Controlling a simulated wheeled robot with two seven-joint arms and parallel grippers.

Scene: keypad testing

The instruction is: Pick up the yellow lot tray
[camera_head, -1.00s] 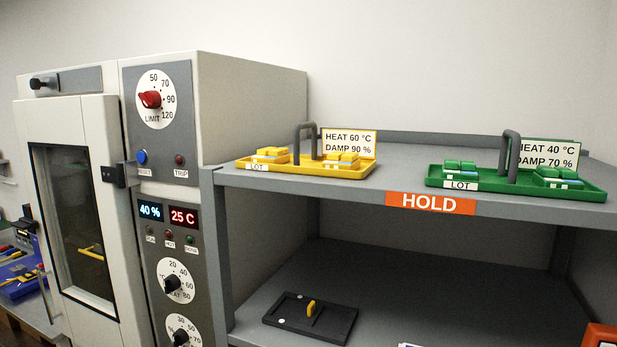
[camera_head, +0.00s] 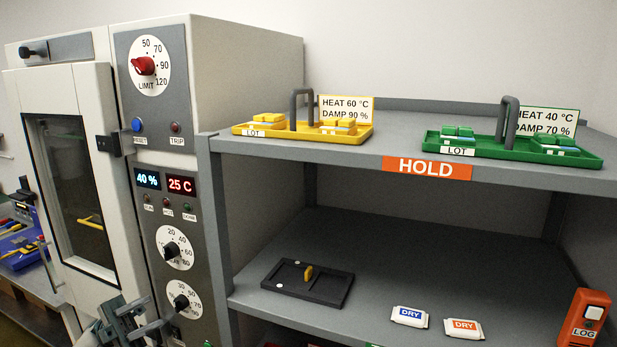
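The yellow lot tray (camera_head: 302,135) stands on the top shelf of the rack, near its left end. It has a dark grey upright handle (camera_head: 293,108) at its middle, yellow keypads on both sides and a white LOT label at the front left. A card behind it reads HEAT 60 °C, DAMP 90 %. My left gripper (camera_head: 156,311) is at the bottom left, in front of the chamber and well below and left of the tray. Its two fingers stand apart with nothing visible between them. My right gripper is not in view.
The lower shelf holds a black tray (camera_head: 325,289), two DRY packets (camera_head: 410,316) and an orange LOG device (camera_head: 586,317). The test chamber (camera_head: 245,85) stands left of the rack.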

